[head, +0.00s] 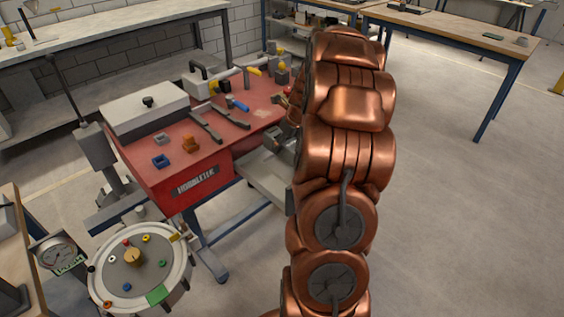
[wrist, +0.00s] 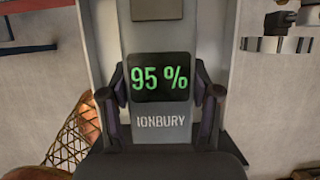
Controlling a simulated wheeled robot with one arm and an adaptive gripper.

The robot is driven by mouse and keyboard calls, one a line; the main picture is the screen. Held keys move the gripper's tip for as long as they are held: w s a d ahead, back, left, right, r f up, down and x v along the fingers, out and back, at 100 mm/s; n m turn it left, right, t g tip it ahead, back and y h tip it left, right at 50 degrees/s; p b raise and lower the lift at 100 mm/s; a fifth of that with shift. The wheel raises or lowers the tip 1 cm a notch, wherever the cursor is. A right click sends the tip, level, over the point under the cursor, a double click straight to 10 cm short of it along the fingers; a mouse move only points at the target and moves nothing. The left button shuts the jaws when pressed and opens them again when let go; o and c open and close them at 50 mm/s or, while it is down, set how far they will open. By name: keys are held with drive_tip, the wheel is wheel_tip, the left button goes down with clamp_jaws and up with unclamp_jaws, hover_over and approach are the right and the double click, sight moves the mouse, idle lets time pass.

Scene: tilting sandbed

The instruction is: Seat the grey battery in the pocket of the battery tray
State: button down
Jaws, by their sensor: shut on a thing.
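The grey battery (wrist: 160,60) fills the middle of the wrist view, with a lit green "95 %" display and the label IONBURY. My gripper (wrist: 160,82) is shut on it, one dark finger against each side. Light grey surfaces flank the battery, with the right one (wrist: 228,60) close beside it. I cannot tell whether these are the battery tray's pocket walls. In the head view, my copper arm hides the gripper and battery. A grey tray-like part (head: 268,178) beside the red bench is partly hidden by the arm; I cannot tell whether it is the battery tray.
The red bench (head: 215,150) carries a white-lidded box (head: 145,108), a blue block (head: 161,161), an orange block (head: 190,144) and several tools. A round dial panel (head: 135,262) and a gauge (head: 60,252) stand at lower left. The floor at right is clear.

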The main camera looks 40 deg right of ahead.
drive_tip(key=shift+f+p, duration=0.4)
drive_tip(key=shift+f, duration=3.4)
drive_tip(key=shift+c, duration=1.2)
unclamp_jaws()
drive_tip(key=shift+f, duration=0.2)
